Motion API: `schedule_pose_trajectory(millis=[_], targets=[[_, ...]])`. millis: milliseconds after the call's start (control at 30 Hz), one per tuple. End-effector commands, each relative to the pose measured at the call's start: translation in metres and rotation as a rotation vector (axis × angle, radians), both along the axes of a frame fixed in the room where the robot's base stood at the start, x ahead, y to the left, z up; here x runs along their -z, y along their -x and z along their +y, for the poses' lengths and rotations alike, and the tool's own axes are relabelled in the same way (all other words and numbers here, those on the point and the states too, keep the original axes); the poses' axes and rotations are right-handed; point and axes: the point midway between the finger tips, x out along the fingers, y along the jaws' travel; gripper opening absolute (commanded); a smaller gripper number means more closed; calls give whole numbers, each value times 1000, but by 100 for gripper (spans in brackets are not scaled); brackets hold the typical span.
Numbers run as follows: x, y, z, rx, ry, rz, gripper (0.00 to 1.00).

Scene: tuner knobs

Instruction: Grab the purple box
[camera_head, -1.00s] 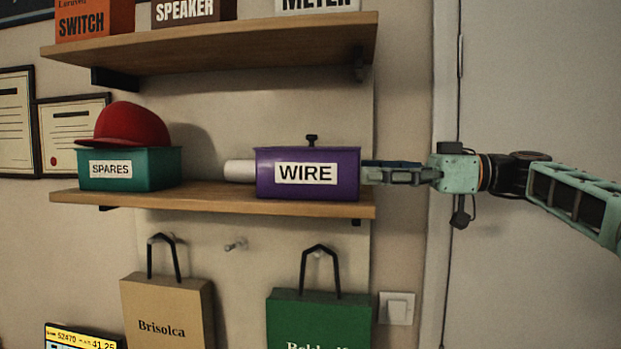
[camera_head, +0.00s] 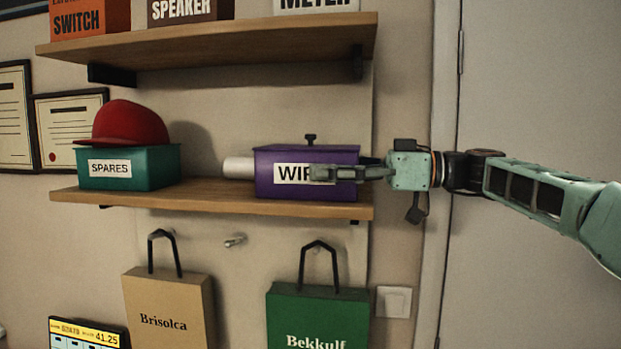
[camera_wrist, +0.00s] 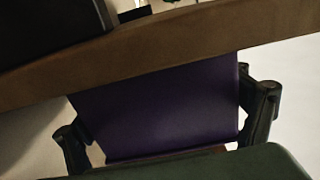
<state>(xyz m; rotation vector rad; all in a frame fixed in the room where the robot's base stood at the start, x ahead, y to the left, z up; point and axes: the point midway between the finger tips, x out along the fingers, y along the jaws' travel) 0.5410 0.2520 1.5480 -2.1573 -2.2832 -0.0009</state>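The purple box (camera_head: 262,180) labelled WIRE stands on the right part of the lower wooden shelf, with a small dark knob on top. My gripper (camera_head: 345,171) reaches in from the right at the box's height. One finger lies across the front of the box and covers part of its label. The other is mostly hidden behind the box. In the wrist view, the purple box (camera_wrist: 160,105) fills the space between the two spread fingers of my gripper (camera_wrist: 167,115). The fingers are close to its sides; firm contact cannot be made out.
A white cylinder (camera_head: 238,168) lies just left of the box. A teal SPARES box (camera_head: 150,168) with a red cap (camera_head: 128,122) stands further left on the lower shelf (camera_head: 215,200). The upper shelf (camera_head: 250,45) is above. A green bag (camera_head: 318,310) hangs below.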

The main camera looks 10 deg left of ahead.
Motion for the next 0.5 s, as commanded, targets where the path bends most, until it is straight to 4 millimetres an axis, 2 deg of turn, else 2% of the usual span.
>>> schedule_pose_trajectory(millis=[33,233,500], targets=[[0,0,0,0,0,0,81],[0,0,0,0,0,0,59],[-1,0,0,0,-1,-1,58]])
